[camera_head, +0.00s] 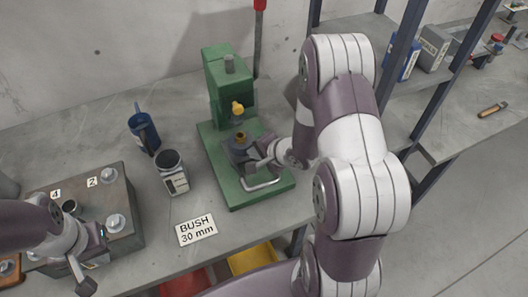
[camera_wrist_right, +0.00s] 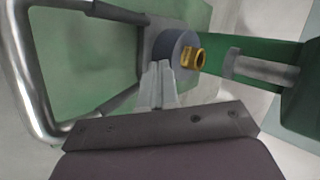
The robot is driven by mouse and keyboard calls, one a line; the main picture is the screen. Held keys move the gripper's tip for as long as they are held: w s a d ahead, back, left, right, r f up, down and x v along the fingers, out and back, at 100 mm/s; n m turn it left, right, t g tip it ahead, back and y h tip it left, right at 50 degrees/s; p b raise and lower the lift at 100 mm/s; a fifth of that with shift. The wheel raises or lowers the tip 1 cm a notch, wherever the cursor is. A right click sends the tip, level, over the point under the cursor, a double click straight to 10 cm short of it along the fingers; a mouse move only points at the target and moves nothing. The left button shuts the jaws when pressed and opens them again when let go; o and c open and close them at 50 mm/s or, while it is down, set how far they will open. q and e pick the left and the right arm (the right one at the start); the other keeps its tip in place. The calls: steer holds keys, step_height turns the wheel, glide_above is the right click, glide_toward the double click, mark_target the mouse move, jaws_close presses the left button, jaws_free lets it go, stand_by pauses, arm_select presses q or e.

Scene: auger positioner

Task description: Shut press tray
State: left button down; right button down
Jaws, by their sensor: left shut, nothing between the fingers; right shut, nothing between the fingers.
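The green press (camera_head: 228,75) stands against the back wall on its green base (camera_head: 235,195). Its grey tray (camera_head: 235,150) sits low on the base, with a U-shaped metal handle (camera_head: 265,185) at the front. A brass piece (camera_wrist_right: 195,57) shows at the dark round part of the tray in the right wrist view, where the handle (camera_wrist_right: 30,70) lies to the left. My right gripper (camera_wrist_right: 158,72) is shut and empty. Its fingertips are close to the tray, between handle and round part; contact is unclear. My left gripper (camera_head: 92,262) is shut and empty by the block at left.
A steel block (camera_head: 125,215) with numbered tags and glass-like knobs stands at left. Shelving (camera_head: 400,70) rises at right. Red and yellow bins (camera_head: 253,260) sit below the front edge.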

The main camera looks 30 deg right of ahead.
mark_target(245, 141)
steer(key=shift+w+a+f, duration=0.15)
steer(key=shift+w+f, duration=0.25)
steer(key=shift+w, duration=0.1)
steer(key=w+p, duration=0.2)
steer(key=w, duration=0.1)
steer(key=shift+w+r, duration=0.15)
steer(key=shift+w, duration=0.15)
